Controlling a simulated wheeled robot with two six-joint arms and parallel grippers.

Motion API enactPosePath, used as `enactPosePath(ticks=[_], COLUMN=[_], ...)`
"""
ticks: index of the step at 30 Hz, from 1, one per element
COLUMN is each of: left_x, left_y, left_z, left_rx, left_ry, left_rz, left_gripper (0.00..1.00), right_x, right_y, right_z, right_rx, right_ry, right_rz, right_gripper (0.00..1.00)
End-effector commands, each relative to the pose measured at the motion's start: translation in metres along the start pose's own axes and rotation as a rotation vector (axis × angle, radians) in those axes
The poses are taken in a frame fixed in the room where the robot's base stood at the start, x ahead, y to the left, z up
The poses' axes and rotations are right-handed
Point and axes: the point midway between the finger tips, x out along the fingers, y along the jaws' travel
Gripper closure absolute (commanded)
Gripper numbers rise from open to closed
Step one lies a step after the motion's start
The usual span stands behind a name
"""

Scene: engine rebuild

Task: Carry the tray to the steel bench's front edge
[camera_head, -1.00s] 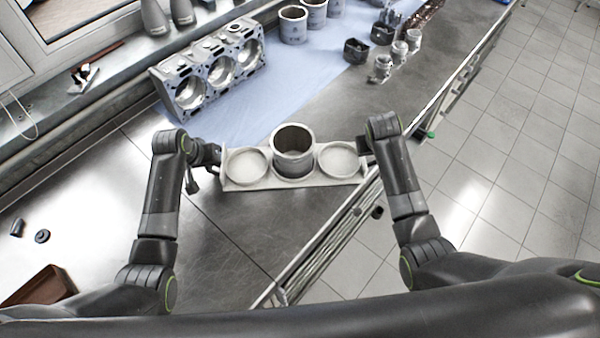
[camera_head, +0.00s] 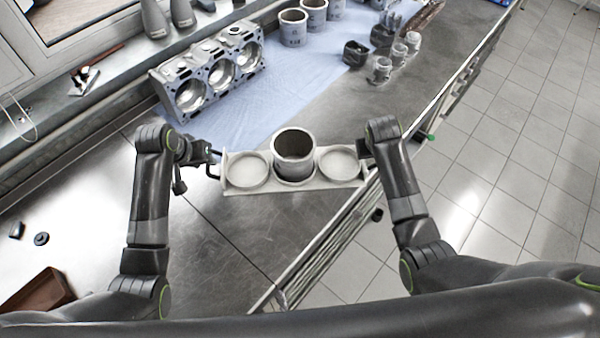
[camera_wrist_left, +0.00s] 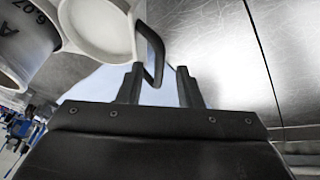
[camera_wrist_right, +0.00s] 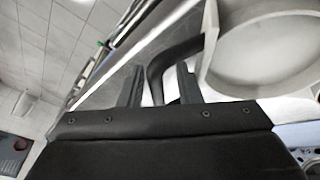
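The pale tray (camera_head: 235,187) is on the steel bench (camera_head: 215,225), its right end at the bench's front edge. It has two round recesses and a grey cylinder liner (camera_head: 293,155) standing in the middle. A dark handle (camera_head: 212,167) is at its left end; it also shows in the left wrist view (camera_wrist_left: 153,50). My left gripper (camera_head: 211,154) is open at this handle, fingers apart. My right gripper (camera_head: 366,150) is at the tray's right end. In the right wrist view its fingers are open, with the right handle (camera_wrist_right: 170,62) between them.
An engine block (camera_head: 210,72) stands on a blue cloth (camera_head: 280,90) at the back. Several liners (camera_head: 293,27) and dark parts (camera_head: 382,68) stand farther back. A brown box (camera_head: 38,292) lies at the lower left. Tiled floor (camera_head: 490,160) lies beyond the bench edge.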

Motion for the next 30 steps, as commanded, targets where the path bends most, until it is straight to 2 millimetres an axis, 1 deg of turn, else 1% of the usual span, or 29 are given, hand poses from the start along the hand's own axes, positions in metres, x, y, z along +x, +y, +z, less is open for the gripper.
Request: enactPosePath(ticks=[1, 3, 6, 11, 14, 19, 27, 30], left_x=[-0.007, -0.014, -0.021, -0.026, -0.026, -0.026, -0.026, -0.026], left_y=[-0.001, -0.001, -0.001, -0.001, -0.001, -0.001, -0.001, -0.001], left_z=[0.0, 0.0, 0.0, 0.001, 0.001, 0.001, 0.001, 0.001], left_rx=[0.0, -0.001, -0.001, -0.001, -0.001, -0.001, -0.001, -0.001], left_ry=[0.002, 0.001, -0.001, -0.002, -0.003, -0.002, -0.002, -0.002], left_rz=[-0.002, -0.002, -0.001, -0.001, -0.002, -0.002, -0.002, -0.002], left_gripper=[0.68, 0.68, 0.68, 0.68, 0.68, 0.68, 0.68, 0.68], right_x=[0.0, 0.0, 0.0, -0.002, -0.009, -0.032, -0.082, -0.097], right_y=[-0.001, -0.001, -0.001, -0.001, -0.001, -0.001, -0.001, 0.0], right_z=[0.0, 0.0, 0.0, 0.0, 0.0, 0.0, -0.001, -0.001], right_rx=[0.0, 0.0, 0.0, 0.0, 0.0, 0.002, 0.001, 0.0], right_ry=[-0.001, -0.001, -0.001, 0.0, 0.001, 0.002, 0.004, 0.003], right_rz=[-0.001, -0.001, -0.001, -0.001, -0.001, -0.003, -0.001, -0.002], right_gripper=[0.68, 0.68, 0.68, 0.68, 0.68, 0.68, 0.68, 0.68])
